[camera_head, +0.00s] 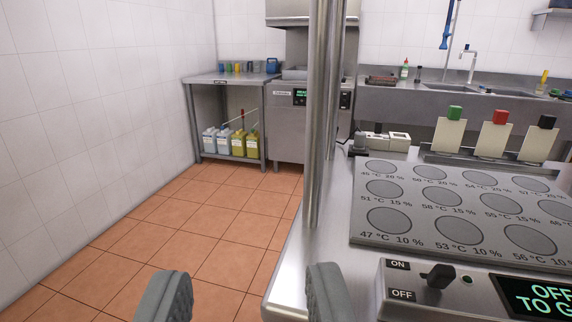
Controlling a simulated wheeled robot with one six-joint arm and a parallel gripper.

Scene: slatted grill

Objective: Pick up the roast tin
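No roast tin that I can make out shows in the head camera view. My gripper (245,297) is at the bottom of the picture, with its two grey fingers wide apart. It is open and nothing is between the fingers; tiled floor and the counter's left edge show behind the gap. The right finger overlaps the front left corner of the steel counter in the picture.
A steel counter (325,250) at the right carries a panel of marked round plates (400,219) and a switch box (447,289). A steel post (323,120) rises at its left edge. A steel table (230,80) and sinks stand behind. Tiled floor (215,235) at the left is clear.

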